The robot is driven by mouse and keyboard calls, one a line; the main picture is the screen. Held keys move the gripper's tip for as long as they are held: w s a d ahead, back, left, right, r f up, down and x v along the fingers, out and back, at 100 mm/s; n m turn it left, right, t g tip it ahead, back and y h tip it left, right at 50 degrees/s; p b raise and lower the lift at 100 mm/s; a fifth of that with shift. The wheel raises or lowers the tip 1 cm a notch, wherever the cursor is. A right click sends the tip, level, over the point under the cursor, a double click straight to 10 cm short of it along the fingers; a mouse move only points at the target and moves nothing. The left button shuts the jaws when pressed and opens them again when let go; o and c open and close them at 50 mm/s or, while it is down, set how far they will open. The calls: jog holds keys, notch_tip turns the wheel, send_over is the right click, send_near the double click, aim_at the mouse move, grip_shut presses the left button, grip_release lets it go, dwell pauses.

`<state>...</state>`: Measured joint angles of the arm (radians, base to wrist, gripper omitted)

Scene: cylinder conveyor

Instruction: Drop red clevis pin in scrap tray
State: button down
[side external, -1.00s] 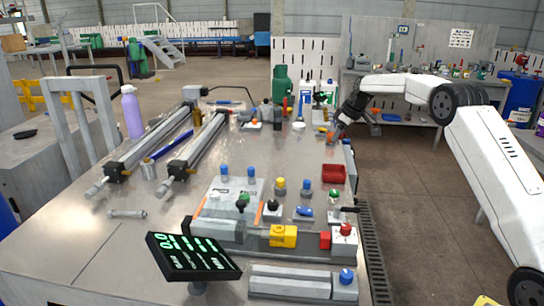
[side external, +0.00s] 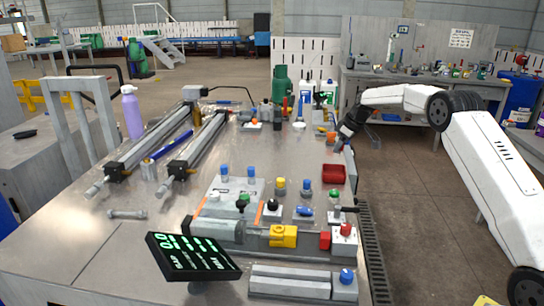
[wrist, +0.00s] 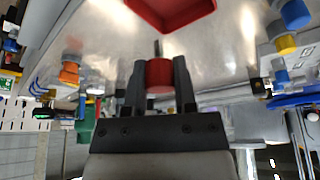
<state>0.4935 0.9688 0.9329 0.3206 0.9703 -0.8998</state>
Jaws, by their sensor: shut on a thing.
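The red clevis pin (wrist: 159,76) is held between the two fingers of my gripper (wrist: 160,66) in the wrist view, with a thin dark stem beyond its red body. A red open tray (wrist: 172,14) shows at the top of the wrist view, apart from the pin. In the side external view the red tray (side external: 334,173) stands near the table's right edge. My gripper (side external: 339,147) is above the table, a little behind the tray. The pin cannot be made out clearly there.
Blue, yellow and green knobbed parts (side external: 280,186) stand left of and in front of the tray. An orange part (side external: 331,135) and bottles (side external: 305,95) stand behind my gripper. Bare table (side external: 285,150) lies left of the tray.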

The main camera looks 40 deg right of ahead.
jog(key=shift+f, duration=0.95)
jog(key=shift+c, duration=1.7)
grip_release()
jog(key=shift+r, duration=0.1)
jog(key=v, duration=0.7)
jog(key=shift+s+r, duration=0.2)
jog(key=shift+r, duration=0.05)
